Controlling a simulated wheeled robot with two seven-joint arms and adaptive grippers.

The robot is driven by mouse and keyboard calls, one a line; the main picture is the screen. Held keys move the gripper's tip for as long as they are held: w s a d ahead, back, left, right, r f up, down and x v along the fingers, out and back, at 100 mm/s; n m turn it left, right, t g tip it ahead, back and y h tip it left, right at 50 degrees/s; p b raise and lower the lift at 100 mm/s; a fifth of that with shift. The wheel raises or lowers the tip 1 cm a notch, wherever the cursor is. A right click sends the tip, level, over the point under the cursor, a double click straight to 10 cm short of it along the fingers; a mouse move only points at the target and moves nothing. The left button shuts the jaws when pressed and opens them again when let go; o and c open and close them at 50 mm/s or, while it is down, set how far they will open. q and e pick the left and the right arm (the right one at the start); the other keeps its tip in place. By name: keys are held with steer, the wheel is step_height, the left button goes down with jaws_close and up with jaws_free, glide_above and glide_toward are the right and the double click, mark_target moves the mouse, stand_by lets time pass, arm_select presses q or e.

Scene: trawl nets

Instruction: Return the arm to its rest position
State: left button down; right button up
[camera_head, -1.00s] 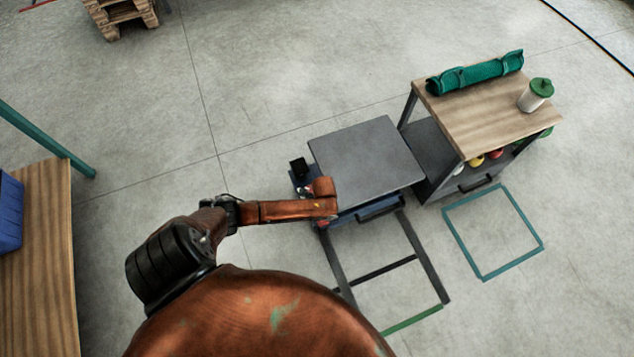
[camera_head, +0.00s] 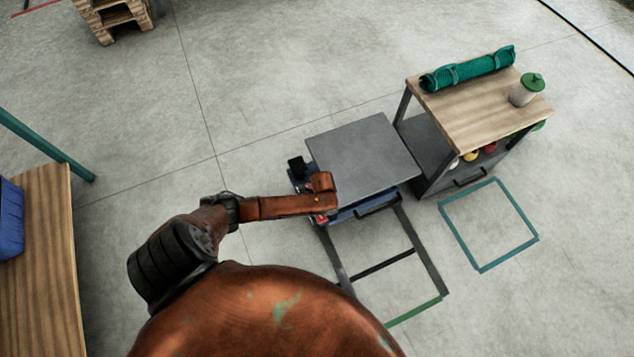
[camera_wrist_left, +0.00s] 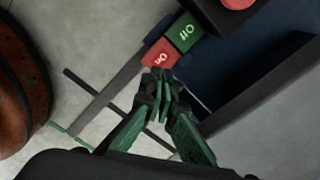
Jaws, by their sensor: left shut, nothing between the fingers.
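My left arm (camera_head: 285,206) reaches from the left to the near left corner of a grey-topped cabinet (camera_head: 365,155). The gripper cannot be made out clearly in the head view. In the left wrist view my left gripper (camera_wrist_left: 160,84) has its dark and green fingers together, with nothing between them. My right arm is not in view.
A wooden table (camera_head: 40,270) with a blue bin (camera_head: 9,220) is at left. Open floor lies between.

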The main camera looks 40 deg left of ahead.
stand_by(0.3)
arm_select(q)
steer(key=s+d+f+n, duration=0.2)
steer(key=s+n, duration=0.1)
steer(key=s, duration=0.4)
steer(key=s+d+f+n+h, duration=0.1)
steer(key=s+d+n, duration=0.1)
steer(key=s, duration=0.4)
steer(key=s+d+f+n, duration=0.2)
steer(key=s+n, duration=0.1)
steer(key=s, duration=0.4)
steer(key=s+a+n+p, duration=0.3)
steer(key=s+p, duration=0.6)
steer(key=s, duration=0.7)
steer(key=s+a+r+n+y+p, duration=0.1)
steer(key=s+a+n+p, duration=0.3)
steer(key=s+p, duration=0.6)
steer(key=s+a, duration=0.1)
steer(key=s, duration=0.4)
steer(key=shift+s, duration=0.35)
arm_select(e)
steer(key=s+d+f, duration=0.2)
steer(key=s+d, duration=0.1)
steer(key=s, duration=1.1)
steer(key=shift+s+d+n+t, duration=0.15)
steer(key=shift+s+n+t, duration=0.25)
